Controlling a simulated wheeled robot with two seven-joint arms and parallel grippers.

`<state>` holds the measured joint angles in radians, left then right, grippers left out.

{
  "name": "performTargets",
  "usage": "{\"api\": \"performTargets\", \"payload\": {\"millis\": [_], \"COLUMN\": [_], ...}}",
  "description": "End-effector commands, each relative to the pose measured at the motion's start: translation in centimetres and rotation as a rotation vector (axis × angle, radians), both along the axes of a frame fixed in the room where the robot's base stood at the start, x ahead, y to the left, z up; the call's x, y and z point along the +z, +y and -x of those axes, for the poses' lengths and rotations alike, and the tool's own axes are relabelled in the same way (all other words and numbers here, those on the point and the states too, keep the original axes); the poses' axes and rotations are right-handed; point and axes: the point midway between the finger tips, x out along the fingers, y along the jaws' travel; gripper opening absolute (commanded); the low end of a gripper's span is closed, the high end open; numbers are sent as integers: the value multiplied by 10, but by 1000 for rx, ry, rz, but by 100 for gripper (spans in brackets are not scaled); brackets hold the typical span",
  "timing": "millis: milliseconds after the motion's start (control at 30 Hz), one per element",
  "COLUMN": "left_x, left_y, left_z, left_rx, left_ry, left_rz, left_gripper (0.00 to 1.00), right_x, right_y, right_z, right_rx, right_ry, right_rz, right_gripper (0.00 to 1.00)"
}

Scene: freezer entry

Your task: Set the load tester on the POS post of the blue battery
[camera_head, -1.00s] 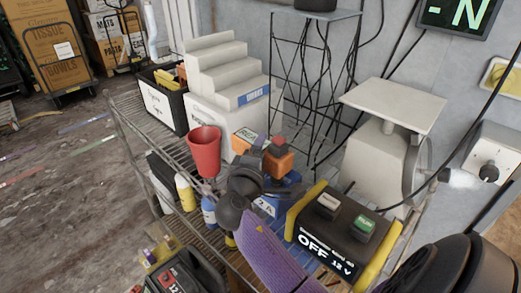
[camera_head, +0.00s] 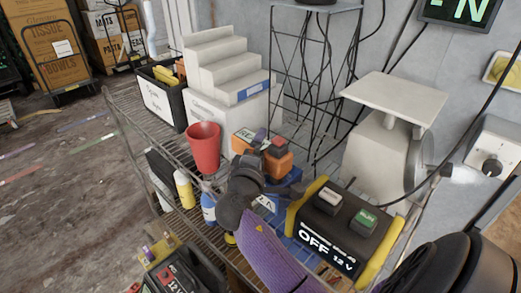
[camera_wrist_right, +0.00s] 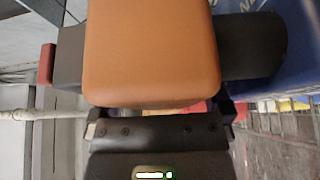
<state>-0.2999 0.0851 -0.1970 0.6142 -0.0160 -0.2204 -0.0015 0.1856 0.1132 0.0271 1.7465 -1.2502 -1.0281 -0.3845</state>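The load tester (camera_head: 277,163) has an orange body with a dark part and a red cap at its top. My right gripper (camera_head: 258,165), at the end of the purple-sleeved arm, is at its left side. In the wrist view the orange body (camera_wrist_right: 150,50) fills the space between the fingers, which look closed on its sides. The blue battery (camera_head: 291,188) is just below the tester, partly hidden by it and my gripper. Its blue side (camera_wrist_right: 295,75) shows right in the wrist view. The POS post is hidden, and contact with it cannot be told. My left gripper is out of view.
A black and yellow 12 V unit (camera_head: 328,238) reading OFF is right of the battery. A red cup (camera_head: 203,148), yellow bottle (camera_head: 184,190) and blue bottle (camera_head: 208,208) are left. A scale (camera_head: 385,155) and wire stand (camera_head: 310,75) are behind.

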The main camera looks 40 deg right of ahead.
Motion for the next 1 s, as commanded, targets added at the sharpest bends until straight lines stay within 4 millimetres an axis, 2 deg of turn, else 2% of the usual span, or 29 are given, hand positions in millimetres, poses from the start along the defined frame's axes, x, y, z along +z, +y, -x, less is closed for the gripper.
{"api": "performTargets", "payload": {"millis": [167,400,500,633,1000], "left_x": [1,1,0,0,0], "left_y": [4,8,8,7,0], "left_z": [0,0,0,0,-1], "left_rx": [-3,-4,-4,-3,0], "left_ry": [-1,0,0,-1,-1], "left_rz": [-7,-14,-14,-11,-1], "left_gripper": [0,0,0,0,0], "right_x": [-2,-2,-2,-1,0], "right_y": [10,61,75,83,84], "right_z": [6,38,48,53,53], "right_rx": [2,2,1,0,0], "right_ry": [3,2,2,0,0], "right_rz": [-3,-6,-3,-2,0], "right_gripper": [100,100,100,100,100]}}
